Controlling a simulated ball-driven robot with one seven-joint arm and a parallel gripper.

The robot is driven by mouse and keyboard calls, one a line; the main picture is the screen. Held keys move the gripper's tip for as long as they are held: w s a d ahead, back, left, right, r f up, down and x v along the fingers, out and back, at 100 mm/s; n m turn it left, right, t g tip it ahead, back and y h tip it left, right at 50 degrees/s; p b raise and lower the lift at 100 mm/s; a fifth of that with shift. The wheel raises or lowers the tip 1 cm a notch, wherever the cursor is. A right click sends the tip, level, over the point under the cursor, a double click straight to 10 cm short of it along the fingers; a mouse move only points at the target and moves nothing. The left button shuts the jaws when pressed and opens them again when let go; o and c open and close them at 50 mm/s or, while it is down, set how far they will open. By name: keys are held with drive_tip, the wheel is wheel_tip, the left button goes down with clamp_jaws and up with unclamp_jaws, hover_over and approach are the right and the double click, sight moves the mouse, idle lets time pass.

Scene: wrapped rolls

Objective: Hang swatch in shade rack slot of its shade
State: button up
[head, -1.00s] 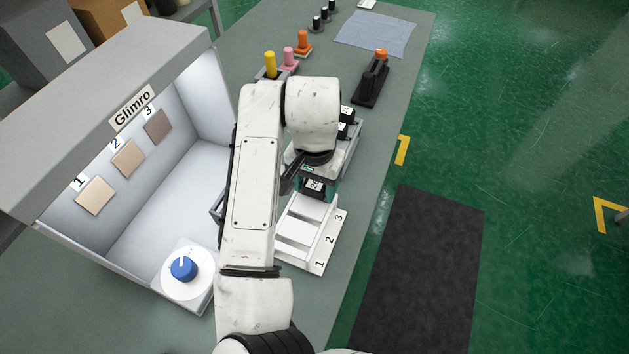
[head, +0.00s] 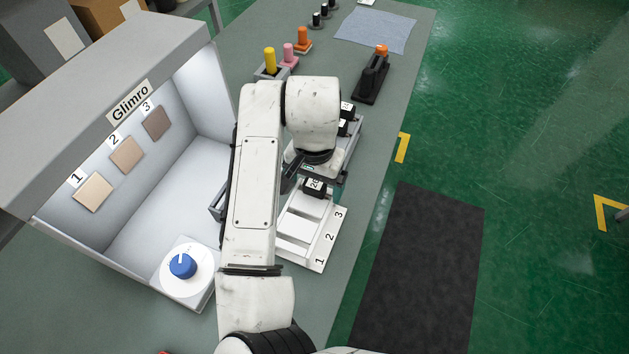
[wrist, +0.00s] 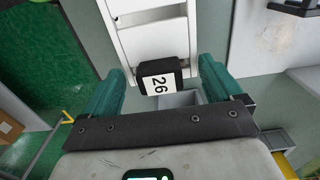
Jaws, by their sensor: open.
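The black swatch block labelled 26 (head: 315,187) is at the far end of the white shade rack (head: 318,258), nearest number 3. Its colour face is hidden, and I cannot tell how it is seated. In the wrist view the block (wrist: 158,78) lies between the teal fingers of my gripper (wrist: 160,85), with a gap on each side. My gripper is open; in the head view it is mostly hidden behind my arm. The booth (head: 140,210) holds sample squares 1 (head: 93,192), 2 (head: 127,155) and 3 (head: 156,123), from light tan to darker brown.
A blue knob (head: 183,266) sits at the booth's front corner. Beyond my arm are a tray with black labelled blocks (head: 346,118), a black stand with an orange top (head: 373,76), coloured rolls (head: 270,60) and a blue cloth (head: 376,34). Bench shows clear right of the rack.

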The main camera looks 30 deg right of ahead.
wheel_tip(320, 180, up, 11)
idle(0.5)
drive_tip(key=shift+d+f, duration=0.1)
drive_tip(key=shift+f, duration=0.05)
drive_tip(key=s+d+f+n+t+h, duration=0.2)
drive_tip(key=d+f+h, duration=0.1)
drive_tip(key=d, duration=0.6)
drive_tip(key=s+d+f+n+t+h, duration=0.1)
drive_tip(key=s+d+f+n+h, duration=0.15)
drive_tip(key=d, duration=0.65)
drive_tip(key=s+a+f+n+g+y, duration=0.1)
drive_tip(key=s+a+f+n+y, duration=0.1)
drive_tip(key=s+a+f, duration=0.3)
drive_tip(key=s+a+f+n+g+y, duration=0.1)
drive_tip(key=s+a+f+n+y, duration=0.2)
drive_tip(key=s+f, duration=0.8)
drive_tip(key=shift+s+a+f+n, duration=0.35)
drive_tip(key=shift+s+a, duration=0.85)
drive_tip(key=shift+s, duration=0.05)
